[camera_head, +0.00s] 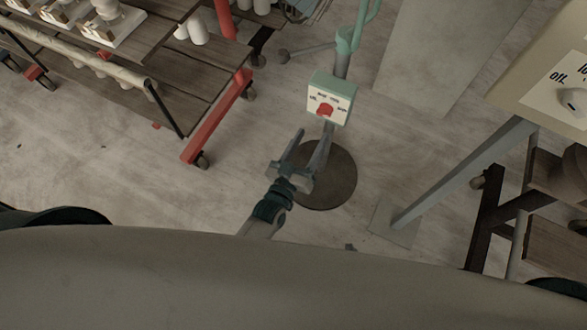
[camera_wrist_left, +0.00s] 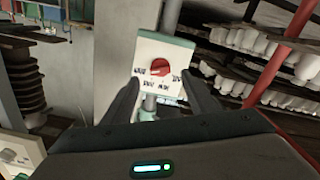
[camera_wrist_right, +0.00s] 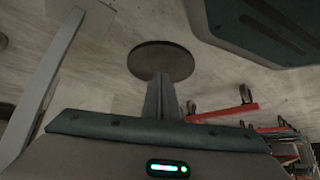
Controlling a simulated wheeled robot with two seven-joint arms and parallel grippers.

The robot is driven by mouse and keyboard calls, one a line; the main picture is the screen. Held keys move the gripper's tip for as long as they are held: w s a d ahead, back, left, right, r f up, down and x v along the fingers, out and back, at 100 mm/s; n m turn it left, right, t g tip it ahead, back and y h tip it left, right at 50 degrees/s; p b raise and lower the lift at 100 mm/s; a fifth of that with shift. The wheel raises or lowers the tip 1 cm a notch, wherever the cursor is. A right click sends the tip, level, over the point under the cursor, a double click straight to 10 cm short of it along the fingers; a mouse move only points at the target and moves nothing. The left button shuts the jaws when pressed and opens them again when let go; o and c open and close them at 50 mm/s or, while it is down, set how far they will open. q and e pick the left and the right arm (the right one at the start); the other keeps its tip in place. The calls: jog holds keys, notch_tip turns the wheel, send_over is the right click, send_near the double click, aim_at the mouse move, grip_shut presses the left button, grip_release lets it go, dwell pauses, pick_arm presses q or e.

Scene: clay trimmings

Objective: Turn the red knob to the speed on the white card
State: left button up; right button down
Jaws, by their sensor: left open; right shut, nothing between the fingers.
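The red knob (camera_head: 324,110) sits on the white face of a green-edged box (camera_head: 333,90) on a green stand. In the left wrist view the knob (camera_wrist_left: 160,67) shows large, with small labels that I cannot read reliably. My left gripper (camera_head: 308,147) is open in front of and below the box. Its fingers stand either side of the box in the left wrist view, apart from the knob. My right gripper (camera_wrist_right: 160,98) shows shut and empty in the right wrist view, pointing towards the stand's round base (camera_wrist_right: 160,61). I cannot identify a separate white card.
A wooden cart with a red leg (camera_head: 218,118) is at the left. Bare floor lies between them, around the round base (camera_head: 335,185).

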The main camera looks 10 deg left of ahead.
pick_arm(q)
jog(key=b+v, duration=0.1)
jog(key=v, duration=0.9)
jog(key=shift+s, duration=0.2)
jog(key=s+a+f+m+g+y, duration=0.1)
jog(key=s+a+f+g, duration=0.2)
jog(key=f, duration=0.8)
jog(key=s+a+f+m+g+y, duration=0.1)
jog(key=s+a+f+g, duration=0.3)
jog(key=f, duration=0.7)
jog(key=s+a+f+m+g+y, duration=0.1)
jog(key=s+a+f, duration=0.4)
jog(key=f, duration=0.6)
jog(key=s+g+y, duration=0.1)
jog(key=g, duration=0.1)
jog(key=shift+g, duration=0.3)
